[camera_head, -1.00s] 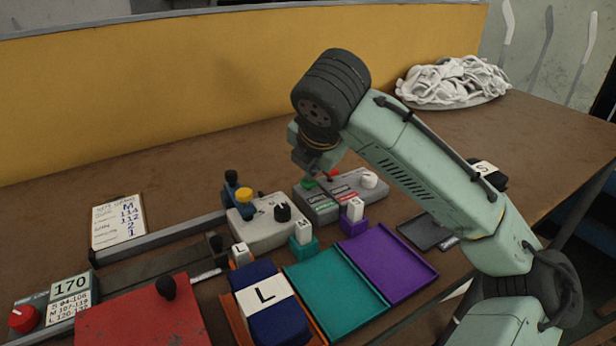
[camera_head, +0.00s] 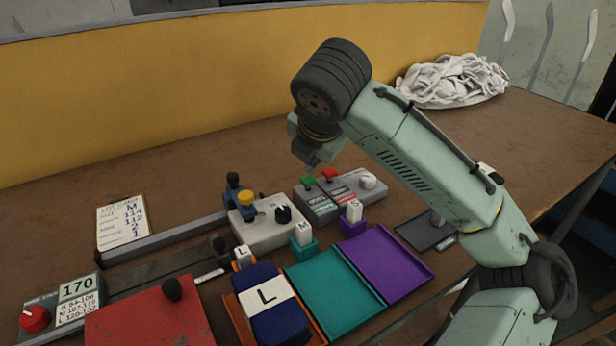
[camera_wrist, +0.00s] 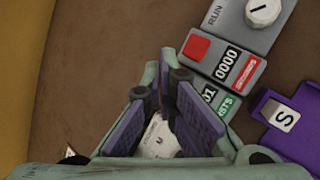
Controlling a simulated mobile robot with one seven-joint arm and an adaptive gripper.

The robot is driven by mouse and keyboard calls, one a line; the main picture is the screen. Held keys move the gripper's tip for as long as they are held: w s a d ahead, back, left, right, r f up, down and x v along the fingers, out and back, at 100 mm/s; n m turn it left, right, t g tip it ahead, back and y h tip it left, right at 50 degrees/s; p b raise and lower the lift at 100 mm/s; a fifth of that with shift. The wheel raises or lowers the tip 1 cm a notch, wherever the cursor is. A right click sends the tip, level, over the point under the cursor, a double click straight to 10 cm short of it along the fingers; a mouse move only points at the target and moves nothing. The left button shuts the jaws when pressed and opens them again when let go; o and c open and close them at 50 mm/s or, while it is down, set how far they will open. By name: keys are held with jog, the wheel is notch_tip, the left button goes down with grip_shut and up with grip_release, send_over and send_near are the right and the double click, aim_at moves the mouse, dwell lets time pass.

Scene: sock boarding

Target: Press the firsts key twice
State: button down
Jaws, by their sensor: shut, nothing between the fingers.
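The grey counter box (camera_head: 345,195) stands mid-table with a green key (camera_head: 308,182) and a red key (camera_head: 330,174). In the wrist view, the red key (camera_wrist: 195,48) is by a counter reading 0000 with a red label. The green label (camera_wrist: 228,106), its visible letters fitting "firsts", is partly covered by my finger, and its counter shows only 01. The green key is hidden there. My gripper (camera_head: 312,160) is shut and empty, pointing down just above the green key, apparently clear of it. Its fingers also show in the wrist view (camera_wrist: 172,105).
A white dial (camera_head: 368,181) is on the box's right end. A pale control box (camera_head: 265,232) with a yellow knob stands to the left. Teal (camera_head: 335,290) and purple (camera_head: 385,265) trays lie in front. A white sock heap (camera_head: 455,82) is at the back right.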

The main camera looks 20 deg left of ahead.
aim_at(312, 178)
jog(key=shift+r+p, duration=2.25)
jog(key=shift+r, duration=0.3)
jog(key=shift+f, duration=0.1)
